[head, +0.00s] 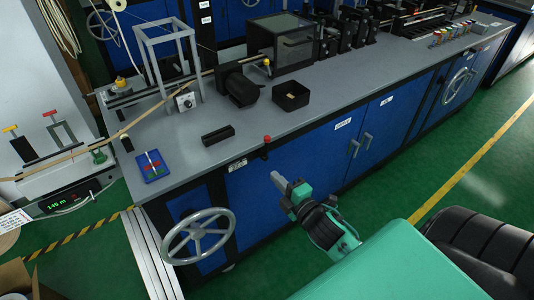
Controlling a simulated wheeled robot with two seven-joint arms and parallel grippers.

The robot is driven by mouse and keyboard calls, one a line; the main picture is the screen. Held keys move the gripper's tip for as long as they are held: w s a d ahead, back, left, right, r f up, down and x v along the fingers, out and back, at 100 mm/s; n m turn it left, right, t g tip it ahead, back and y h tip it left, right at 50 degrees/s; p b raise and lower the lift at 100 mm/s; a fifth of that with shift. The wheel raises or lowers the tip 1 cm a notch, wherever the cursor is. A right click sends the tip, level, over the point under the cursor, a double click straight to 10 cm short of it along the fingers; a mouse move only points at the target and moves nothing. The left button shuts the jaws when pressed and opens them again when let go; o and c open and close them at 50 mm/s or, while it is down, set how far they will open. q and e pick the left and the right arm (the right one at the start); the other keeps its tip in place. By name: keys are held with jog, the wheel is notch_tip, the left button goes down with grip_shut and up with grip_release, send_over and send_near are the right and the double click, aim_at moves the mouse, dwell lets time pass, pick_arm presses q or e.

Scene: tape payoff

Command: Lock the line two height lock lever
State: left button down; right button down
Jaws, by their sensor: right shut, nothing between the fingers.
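A small lever with a red ball knob (267,139) sticks out at the bench's front edge, above the blue cabinet. I cannot tell for certain that it is the line two height lock lever. A grey handwheel (198,237) is on the cabinet front, lower left of it. My right gripper (279,181) is shut and empty in front of the cabinet doors, below and slightly right of the red knob, apart from it. My left gripper is not in view.
A stand with yellow and red handles (49,114) is at left. The green floor is clear at right.

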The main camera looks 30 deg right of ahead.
aim_at(265, 153)
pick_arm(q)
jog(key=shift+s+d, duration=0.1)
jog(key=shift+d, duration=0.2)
pick_arm(e)
jog(key=shift+r, duration=0.1)
jog(key=shift+w, duration=0.1)
